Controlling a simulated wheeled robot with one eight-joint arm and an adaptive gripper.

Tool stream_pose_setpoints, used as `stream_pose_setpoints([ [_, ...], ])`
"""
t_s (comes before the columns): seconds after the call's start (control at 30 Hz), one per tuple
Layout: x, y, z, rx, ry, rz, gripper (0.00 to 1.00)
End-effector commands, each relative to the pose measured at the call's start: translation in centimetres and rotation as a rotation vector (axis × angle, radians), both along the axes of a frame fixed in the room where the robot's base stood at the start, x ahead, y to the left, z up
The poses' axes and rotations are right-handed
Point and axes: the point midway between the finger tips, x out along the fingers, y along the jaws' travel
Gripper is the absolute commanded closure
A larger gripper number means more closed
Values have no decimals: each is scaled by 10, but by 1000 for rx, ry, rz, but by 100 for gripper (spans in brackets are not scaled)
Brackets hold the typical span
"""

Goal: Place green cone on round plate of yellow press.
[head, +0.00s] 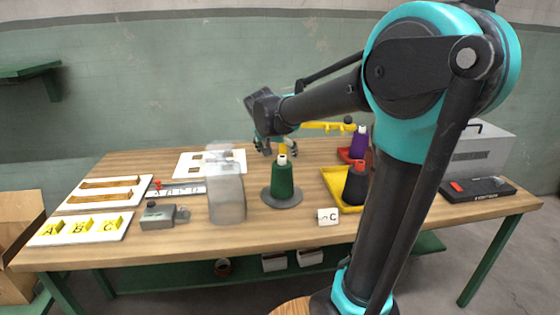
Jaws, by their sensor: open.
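The green cone (283,182), with a pale tip, stands upright near the middle of the table. It appears to rest on a grey round plate (269,200), whose rim shows around its foot. Yellow parts of the press (330,126) show behind and above the cone, with a level arm reaching right. The press's middle is hidden by my gripper and the cone. My gripper (277,147) is open, with its dark fingers apart above and behind the cone's tip. Nothing shows held in it.
A translucent grey container (226,190) stands close left of the cone. A yellow tray (332,178) with a dark red-topped cone (356,187) is at right, near a purple cone (359,140). My arm hides part of the table's right side.

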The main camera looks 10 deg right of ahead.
Motion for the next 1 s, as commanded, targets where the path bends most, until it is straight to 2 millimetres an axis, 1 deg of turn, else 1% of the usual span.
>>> stream_pose_setpoints([
  [0.03,-4,2,6,0,0,1,11],
  [0.1,-8,4,13,1,1,1,11],
  [0.2,-10,6,18,0,1,0,11],
  [0.3,-12,6,20,0,1,0,11],
  [0.37,-16,3,16,0,7,5,11],
  [0.47,-40,-14,-9,0,42,44,11],
  [0.57,-87,-38,-54,7,100,125,11],
  [0.6,-110,-46,-74,12,123,165,11],
  [0.67,-144,-56,-102,21,151,229,11],
  [0.7,-166,-60,-120,28,165,270,11],
  [0.8,-213,-65,-156,40,187,361,11],
  [0.9,-244,-65,-178,49,195,426,11],
  [1.0,-257,-64,-187,52,197,458,11],
])
